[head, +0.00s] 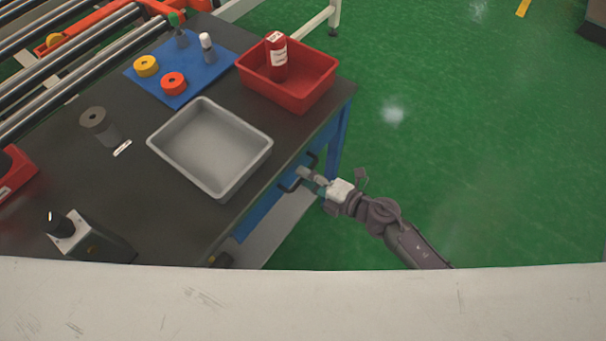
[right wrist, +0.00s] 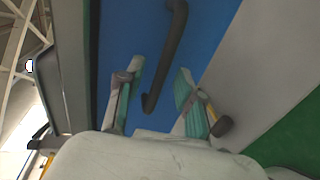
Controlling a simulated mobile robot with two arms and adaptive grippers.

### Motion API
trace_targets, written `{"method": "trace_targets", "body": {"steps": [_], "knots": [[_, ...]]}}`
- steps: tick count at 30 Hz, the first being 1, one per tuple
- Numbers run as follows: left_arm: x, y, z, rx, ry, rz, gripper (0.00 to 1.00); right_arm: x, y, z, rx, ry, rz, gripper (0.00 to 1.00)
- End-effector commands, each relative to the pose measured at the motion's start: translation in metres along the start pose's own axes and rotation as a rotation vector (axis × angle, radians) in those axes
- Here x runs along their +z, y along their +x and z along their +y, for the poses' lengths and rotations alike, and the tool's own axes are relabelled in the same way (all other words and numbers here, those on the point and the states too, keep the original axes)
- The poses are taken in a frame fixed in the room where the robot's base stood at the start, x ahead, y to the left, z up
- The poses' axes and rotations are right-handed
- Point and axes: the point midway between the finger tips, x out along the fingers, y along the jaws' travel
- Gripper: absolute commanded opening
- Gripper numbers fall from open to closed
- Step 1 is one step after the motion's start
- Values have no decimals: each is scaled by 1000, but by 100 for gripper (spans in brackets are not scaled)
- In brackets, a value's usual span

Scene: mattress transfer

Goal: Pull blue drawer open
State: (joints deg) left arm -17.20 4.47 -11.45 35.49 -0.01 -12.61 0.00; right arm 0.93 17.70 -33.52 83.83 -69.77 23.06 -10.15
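The blue drawer front (head: 262,206) is on the near right side of the black-topped workbench, below its top. It fills the upper middle of the right wrist view as a blue panel (right wrist: 130,30). Its black bar handle (right wrist: 168,60) runs down across the panel, and its lower end lies between my fingers. My right gripper (head: 306,178) is at the handle, partly hiding it in the head view. In the right wrist view its two fingers (right wrist: 158,95) are apart, with visible gaps on both sides of the handle. My left gripper is not in view.
On the bench are a grey tray (head: 216,187), a red bin (head: 315,90) holding a red bottle (head: 276,58), and a blue mat (head: 196,92) with several small items. Roller conveyors (head: 70,70) lie at upper left. Green floor (head: 480,140) to the right is clear.

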Motion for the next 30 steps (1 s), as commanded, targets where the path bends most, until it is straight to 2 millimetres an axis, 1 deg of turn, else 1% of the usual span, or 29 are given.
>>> {"method": "trace_targets", "body": {"steps": [1, 4, 13, 14, 15, 20, 21, 30], "knots": [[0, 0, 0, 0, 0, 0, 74, 0, 6, 0, 0, 1, 0, 37], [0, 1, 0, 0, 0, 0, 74, 0, 12, 0, 0, 0, 0, 37], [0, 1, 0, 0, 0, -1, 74, 0, 14, 0, -1, 0, 0, 37], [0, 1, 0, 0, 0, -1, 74, 0, 14, 0, -1, 0, 0, 35], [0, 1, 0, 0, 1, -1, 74, 0, 14, 0, -1, 0, 0, 29], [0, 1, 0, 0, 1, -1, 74, 0, 14, 0, -1, 0, 0, 2], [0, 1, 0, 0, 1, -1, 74, 0, 14, 0, -1, 0, 0, 0], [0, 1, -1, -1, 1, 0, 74, 0, 14, 0, -1, 1, 0, 0]]}}
